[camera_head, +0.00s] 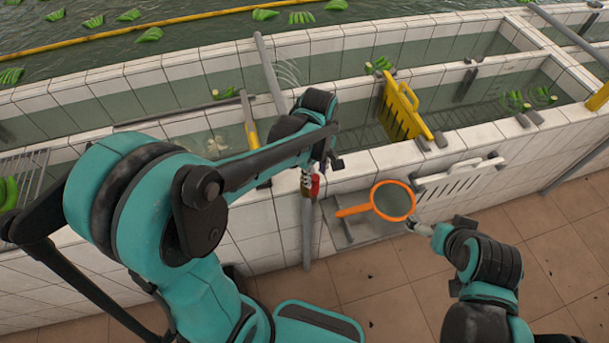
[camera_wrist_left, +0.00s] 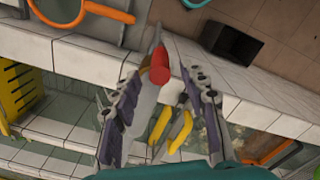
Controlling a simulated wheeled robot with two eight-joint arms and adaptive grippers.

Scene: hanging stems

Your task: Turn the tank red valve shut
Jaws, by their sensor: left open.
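The red valve (camera_head: 315,186) is a small red piece by a grey upright pipe (camera_head: 307,225) at the white tiled tank wall. In the left wrist view the valve shows as a red cylinder (camera_wrist_left: 159,68) between my open left fingers, with a gap visible on each side. My left gripper (camera_wrist_left: 163,85) is pointed at it; in the head view the gripper (camera_head: 322,168) hangs just above the valve and partly hides it. My right gripper (camera_head: 424,229) is low on the right, close to the orange net's rim; its fingers are too small to read.
An orange-rimmed net (camera_head: 393,201) is by a grey ledge (camera_head: 360,228) right of the pipe. Brown floor (camera_head: 385,290) lies in front.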

